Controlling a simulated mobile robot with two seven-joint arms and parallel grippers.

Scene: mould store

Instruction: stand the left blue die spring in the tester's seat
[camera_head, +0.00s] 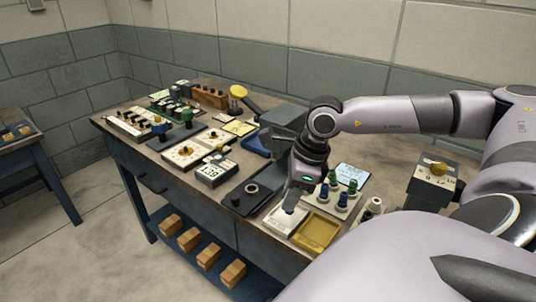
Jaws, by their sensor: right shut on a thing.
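My right gripper (290,208) reaches down over the front of the bench, between the tester and the spring stand. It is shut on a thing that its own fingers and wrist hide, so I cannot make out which. Blue die springs (341,203) and green springs (352,187) stand upright on a pale stand just right of the gripper. The tester (236,201) is a dark block left of the gripper; its ring-shaped seat (251,188) shows nothing standing in it. My left gripper is not in view.
A grey box with a yellow knob (437,168) is at right. Boards and gauges crowd the bench's left half.

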